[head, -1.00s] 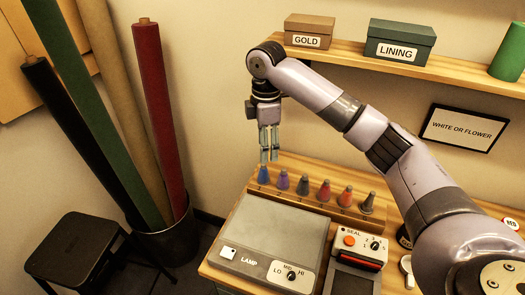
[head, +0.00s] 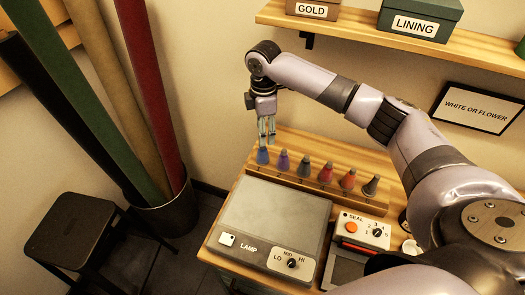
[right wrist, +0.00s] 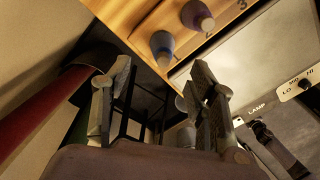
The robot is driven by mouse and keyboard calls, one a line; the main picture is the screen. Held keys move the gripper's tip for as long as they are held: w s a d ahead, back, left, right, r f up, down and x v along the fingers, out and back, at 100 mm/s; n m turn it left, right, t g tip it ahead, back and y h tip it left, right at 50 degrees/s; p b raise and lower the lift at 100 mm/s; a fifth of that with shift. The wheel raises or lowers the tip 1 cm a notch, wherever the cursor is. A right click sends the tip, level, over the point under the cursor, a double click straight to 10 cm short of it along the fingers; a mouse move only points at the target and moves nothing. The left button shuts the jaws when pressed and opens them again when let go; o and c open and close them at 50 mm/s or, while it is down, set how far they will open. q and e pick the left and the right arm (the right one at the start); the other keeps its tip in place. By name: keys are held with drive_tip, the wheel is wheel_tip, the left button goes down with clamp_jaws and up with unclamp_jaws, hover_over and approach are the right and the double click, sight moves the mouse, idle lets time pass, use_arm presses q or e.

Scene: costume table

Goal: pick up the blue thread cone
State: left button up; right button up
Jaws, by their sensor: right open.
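The blue thread cone (head: 262,156) stands upright at the left end of a row of cones on a wooden rack (head: 322,206). My right gripper (head: 267,138) hangs just above it in the head view, fingers pointing down, open and empty. In the right wrist view the open fingers (right wrist: 157,85) stand apart, and the blue cone (right wrist: 162,48) shows beyond them, near the top middle. The purple cone (right wrist: 197,15) is beside it. I cannot tell whether a fingertip touches the blue cone. My left gripper is not in view.
Close right of the blue cone stand the purple cone (head: 283,160) and several others. A grey lamp box (head: 270,225) lies in front of the rack, a seal device (head: 360,229) to its right. Rolls in a bin (head: 165,214) and a black stool (head: 72,232) are left.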

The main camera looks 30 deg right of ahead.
sight(263, 148)
wheel_tip(263, 148, down, 2)
drive_tip(key=shift+f, duration=0.2)
drive_tip(key=shift+s+a+f+p, duration=0.1)
drive_tip(key=shift+f+p, duration=0.2)
drive_tip(key=shift+p, duration=0.1)
wheel_tip(263, 148, down, 4)
drive_tip(key=shift+s+a+r+p, duration=0.1)
drive_tip(key=shift+s+r+p, duration=0.05)
drive_tip(key=shift+p, duration=0.5)
drive_tip(key=shift+f, duration=0.45)
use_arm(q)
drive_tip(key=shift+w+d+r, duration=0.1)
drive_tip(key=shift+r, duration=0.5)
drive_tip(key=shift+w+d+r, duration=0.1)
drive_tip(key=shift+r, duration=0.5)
use_arm(e)
drive_tip(key=c, duration=1.2)
